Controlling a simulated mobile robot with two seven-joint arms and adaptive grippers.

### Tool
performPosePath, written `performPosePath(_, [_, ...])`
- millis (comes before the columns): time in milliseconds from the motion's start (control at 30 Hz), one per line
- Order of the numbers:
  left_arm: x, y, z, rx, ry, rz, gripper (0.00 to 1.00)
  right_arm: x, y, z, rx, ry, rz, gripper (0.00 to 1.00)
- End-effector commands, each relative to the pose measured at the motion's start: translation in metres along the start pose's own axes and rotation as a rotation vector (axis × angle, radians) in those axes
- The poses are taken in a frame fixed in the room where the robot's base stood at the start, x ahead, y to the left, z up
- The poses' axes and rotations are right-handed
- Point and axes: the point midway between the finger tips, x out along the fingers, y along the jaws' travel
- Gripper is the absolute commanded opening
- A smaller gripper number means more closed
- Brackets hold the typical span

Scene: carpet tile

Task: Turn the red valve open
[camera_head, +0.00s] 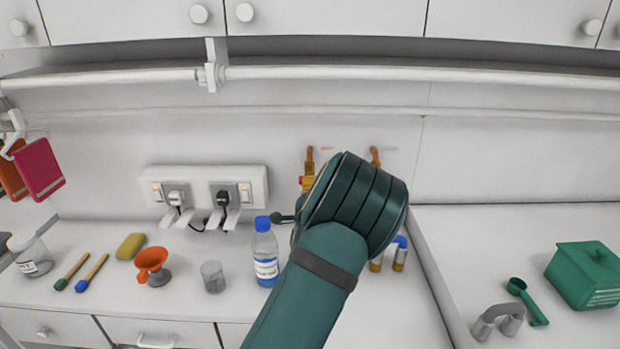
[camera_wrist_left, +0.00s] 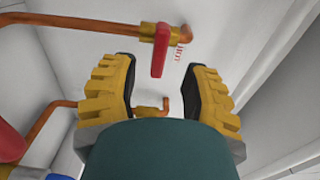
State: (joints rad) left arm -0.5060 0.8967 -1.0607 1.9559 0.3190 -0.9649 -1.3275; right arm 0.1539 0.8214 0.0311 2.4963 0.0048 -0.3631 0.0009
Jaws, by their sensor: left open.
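The red valve handle (camera_wrist_left: 161,50) hangs from a brass and copper pipe (camera_wrist_left: 110,27) in the left wrist view, beside red lettering on the wall. My left gripper (camera_wrist_left: 163,66) is open, with its yellow and black fingers on either side of the handle's lower end in the picture. I see no finger clearly touching the handle, and the depth between them is hard to judge. In the head view my teal left wrist covers the fingers and most of the pipework; a copper pipe top (camera_head: 309,158) shows beside it. My right gripper is not in view.
A blue-capped bottle (camera_head: 265,255), a glass (camera_head: 213,277) and an orange funnel (camera_head: 152,262) stand on the counter left of my arm. A power strip (camera_head: 204,188) is on the wall. A green box (camera_head: 586,275) sits far right.

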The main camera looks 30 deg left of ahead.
Motion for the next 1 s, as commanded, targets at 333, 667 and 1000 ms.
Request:
performPosePath(333, [0.057, 0.0, 0.0, 0.0, -0.001, 0.001, 0.46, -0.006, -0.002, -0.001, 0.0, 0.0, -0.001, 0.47])
performPosePath(667, [0.073, 0.001, 0.0, -0.001, 0.0, 0.002, 0.46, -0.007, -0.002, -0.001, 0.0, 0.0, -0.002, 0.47])
performPosePath(1000, [0.073, 0.001, 0.0, -0.001, 0.0, 0.002, 0.03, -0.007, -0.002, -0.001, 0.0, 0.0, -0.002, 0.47])
